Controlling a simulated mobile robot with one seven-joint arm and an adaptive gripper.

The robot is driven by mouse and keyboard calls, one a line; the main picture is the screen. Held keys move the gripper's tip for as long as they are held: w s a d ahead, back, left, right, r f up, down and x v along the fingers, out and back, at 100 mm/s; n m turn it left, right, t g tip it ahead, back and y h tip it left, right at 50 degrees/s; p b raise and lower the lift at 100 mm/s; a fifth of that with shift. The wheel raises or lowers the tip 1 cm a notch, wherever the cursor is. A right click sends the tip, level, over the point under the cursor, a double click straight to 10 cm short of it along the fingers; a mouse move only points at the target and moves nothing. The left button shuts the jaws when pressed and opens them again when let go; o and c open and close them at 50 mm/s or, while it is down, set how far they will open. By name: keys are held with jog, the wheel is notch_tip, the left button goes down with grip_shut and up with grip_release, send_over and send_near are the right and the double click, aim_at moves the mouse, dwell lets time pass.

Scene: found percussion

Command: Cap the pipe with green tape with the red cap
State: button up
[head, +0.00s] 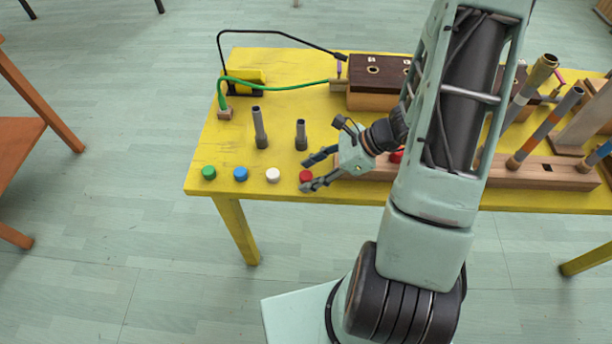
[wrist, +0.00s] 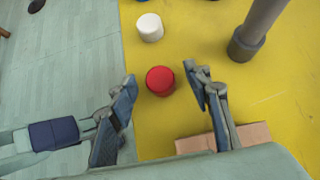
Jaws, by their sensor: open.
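The red cap (head: 306,176) stands near the front edge of the yellow table, at the right end of a row of caps. In the wrist view, the red cap (wrist: 160,80) lies between the tips of my gripper (wrist: 161,77), with a gap on both sides. My gripper (head: 309,173) is open and empty, its fingers at either side of the cap. I cannot make out a pipe with green tape; my arm hides part of the wooden rack (head: 540,174). A pipe with orange tape (head: 545,127) stands in the rack.
White (head: 273,175), blue (head: 241,174) and green (head: 209,173) caps stand left of the red one. Two grey pipes (head: 261,128) (head: 301,135) stand behind them. A second red object (head: 397,156) shows beside my arm. A wooden box (head: 375,80) stands at the back.

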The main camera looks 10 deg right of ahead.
jog(key=shift+c, duration=0.5)
jog(key=c, duration=0.8)
jog(key=shift+o, duration=0.2)
